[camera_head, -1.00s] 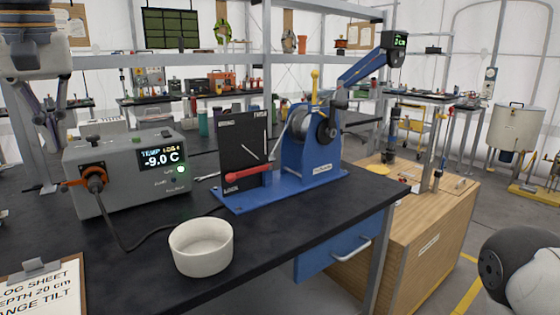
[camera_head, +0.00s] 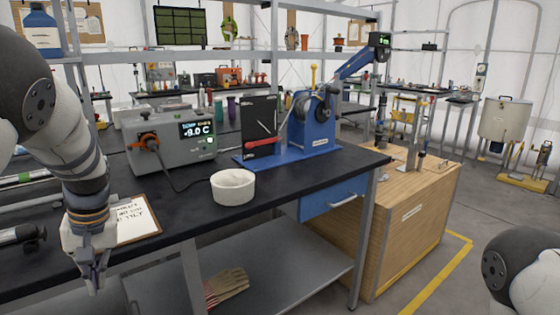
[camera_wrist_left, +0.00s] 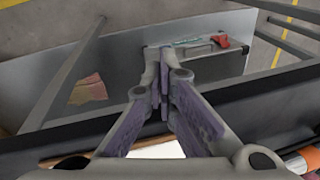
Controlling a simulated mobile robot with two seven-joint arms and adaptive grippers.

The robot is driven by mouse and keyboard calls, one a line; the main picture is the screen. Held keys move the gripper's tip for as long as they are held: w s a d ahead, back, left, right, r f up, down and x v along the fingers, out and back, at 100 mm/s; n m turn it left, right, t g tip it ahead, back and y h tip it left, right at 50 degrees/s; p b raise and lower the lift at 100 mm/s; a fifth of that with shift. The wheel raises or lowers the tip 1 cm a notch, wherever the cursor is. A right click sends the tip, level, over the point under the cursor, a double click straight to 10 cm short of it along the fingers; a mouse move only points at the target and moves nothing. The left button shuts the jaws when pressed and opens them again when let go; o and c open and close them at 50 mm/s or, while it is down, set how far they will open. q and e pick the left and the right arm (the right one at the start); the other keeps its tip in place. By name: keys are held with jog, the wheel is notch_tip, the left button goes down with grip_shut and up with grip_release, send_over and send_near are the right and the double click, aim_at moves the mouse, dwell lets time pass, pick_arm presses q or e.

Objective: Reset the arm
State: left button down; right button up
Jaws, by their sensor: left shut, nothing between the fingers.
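My left arm comes in from the left of the head view and hangs down. Its gripper (camera_head: 95,280) is at the front edge of the black bench, left of the clipboard (camera_head: 134,220), pointing down. In the left wrist view its fingers (camera_wrist_left: 163,90) are together with nothing between them. My right arm shows only as a rounded link at the bottom right; its gripper is out of view.
The bench (camera_head: 290,203) holds a grey temperature unit (camera_head: 172,140), a white bowl (camera_head: 233,187) and a blue winch rig (camera_head: 312,132). Gloves (camera_head: 226,287) lie on the lower shelf (camera_head: 285,262), below the bench top. Open floor lies to the right.

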pick_arm(q)
jog(key=s+d+f+m, duration=0.2)
jog(key=s+f, duration=0.5)
jog(key=f, duration=0.2)
jog(key=s+d+f+m, duration=0.1)
jog(key=s+d+f, duration=0.2)
jog(key=s+f, duration=0.55)
jog(key=s+d+f+m, duration=0.1)
jog(key=s+d, duration=0.2)
jog(key=s, duration=0.3)
jog(key=s+d+f+m+h, duration=0.1)
jog(key=s+d+f, duration=0.1)
jog(key=s+d, duration=0.2)
jog(key=s+d+f+m+g+h, duration=0.1)
jog(key=s+d, duration=0.3)
jog(key=s, duration=0.5)
jog(key=shift+s+f, duration=0.4)
jog(key=shift+f, duration=0.25)
